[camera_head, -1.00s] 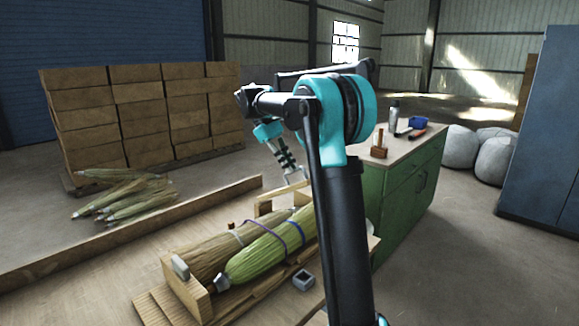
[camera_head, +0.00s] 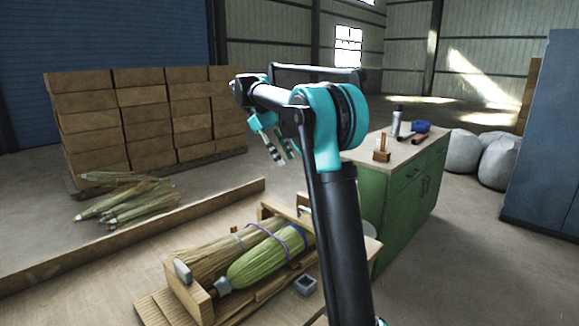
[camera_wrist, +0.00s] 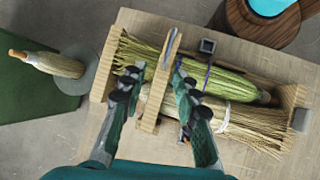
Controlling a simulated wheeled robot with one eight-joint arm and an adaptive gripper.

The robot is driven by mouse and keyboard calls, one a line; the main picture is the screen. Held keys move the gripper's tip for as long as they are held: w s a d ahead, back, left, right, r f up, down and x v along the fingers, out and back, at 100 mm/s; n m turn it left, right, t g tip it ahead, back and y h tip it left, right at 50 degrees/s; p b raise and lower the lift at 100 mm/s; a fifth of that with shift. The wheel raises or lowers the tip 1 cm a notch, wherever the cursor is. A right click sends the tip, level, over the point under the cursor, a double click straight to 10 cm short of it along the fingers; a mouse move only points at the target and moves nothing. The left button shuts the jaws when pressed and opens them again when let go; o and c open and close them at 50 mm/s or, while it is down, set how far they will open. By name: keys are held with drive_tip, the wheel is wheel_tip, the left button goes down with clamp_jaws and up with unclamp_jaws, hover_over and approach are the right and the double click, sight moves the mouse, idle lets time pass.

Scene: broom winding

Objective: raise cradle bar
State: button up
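The broom cradle (camera_head: 200,300) is a low wooden frame. A tan broom and a green broom (camera_head: 262,258) lie side by side in it. In the wrist view the cradle has a left end board (camera_wrist: 106,65) and a right end board (camera_wrist: 289,103). A pale wooden bar (camera_wrist: 151,112) crosses over the brooms near the left end, with a metal piece at its upper end. My gripper (camera_wrist: 157,72) is open, with one finger on each side of the bar in this view. I cannot tell whether they touch it. In the head view my gripper (camera_head: 279,150) hangs above the cradle's far end.
A green cabinet (camera_head: 400,190) with tools on top stands behind the cradle to the right. A small grey open box (camera_head: 305,284) sits beside the cradle. A wooden floor beam (camera_head: 140,231), loose brooms (camera_head: 130,205) and stacked boxes (camera_head: 150,120) are to the left.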

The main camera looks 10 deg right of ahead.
drive_tip(key=v, duration=0.6)
drive_tip(key=shift+a+r, duration=0.2)
drive_tip(key=shift+r, duration=0.15)
